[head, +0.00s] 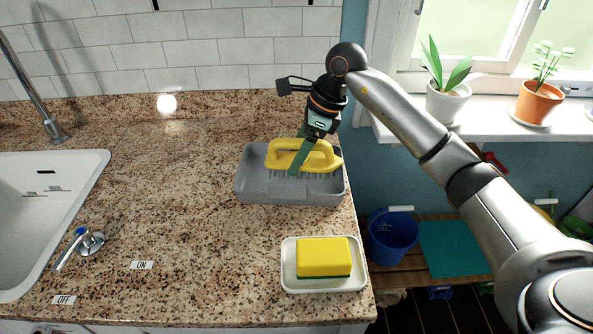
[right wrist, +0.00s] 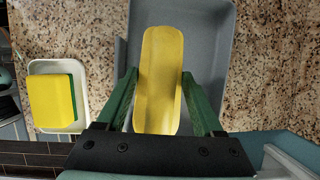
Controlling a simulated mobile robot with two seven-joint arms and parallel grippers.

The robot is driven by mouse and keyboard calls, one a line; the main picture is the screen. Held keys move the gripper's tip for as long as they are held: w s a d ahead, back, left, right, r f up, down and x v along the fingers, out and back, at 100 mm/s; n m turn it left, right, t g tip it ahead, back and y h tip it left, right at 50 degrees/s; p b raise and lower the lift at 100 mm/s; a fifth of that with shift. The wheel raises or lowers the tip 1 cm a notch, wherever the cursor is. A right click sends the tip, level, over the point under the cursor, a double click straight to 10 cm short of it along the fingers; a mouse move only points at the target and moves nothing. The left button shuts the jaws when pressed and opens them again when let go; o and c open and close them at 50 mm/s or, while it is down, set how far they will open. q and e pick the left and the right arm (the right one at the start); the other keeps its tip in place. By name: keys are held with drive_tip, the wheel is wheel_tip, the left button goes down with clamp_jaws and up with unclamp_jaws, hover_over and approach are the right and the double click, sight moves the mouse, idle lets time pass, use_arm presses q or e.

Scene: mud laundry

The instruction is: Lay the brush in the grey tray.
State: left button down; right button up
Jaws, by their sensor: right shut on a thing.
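The yellow brush (head: 322,154) with dark bristles is over the grey tray (head: 290,190), within its outline in the head view. My right gripper (head: 302,158) is shut on the brush's handle from above. In the right wrist view the brush (right wrist: 161,75) lies between the two green fingers (right wrist: 158,105), with the tray (right wrist: 208,45) beneath and around it. The bristles face down; I cannot tell whether they touch the tray floor. My left gripper does not show.
A white dish (head: 325,286) with a yellow and green sponge (head: 323,258) stands in front of the tray. A sink (head: 50,200) with a tap is at the left. The counter's right edge runs close beside the tray. The middle of the counter (head: 180,190) is clear.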

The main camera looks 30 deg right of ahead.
sight(321, 142)
drive_tip(key=shift+f, duration=2.6)
drive_tip(key=o, duration=1)
drive_tip(key=shift+r, duration=0.25)
drive_tip(key=v, duration=1.1)
drive_tip(key=shift+s+d+r, duration=0.15)
drive_tip(key=shift+r, duration=0.2)
drive_tip(key=shift+s+f, duration=0.1)
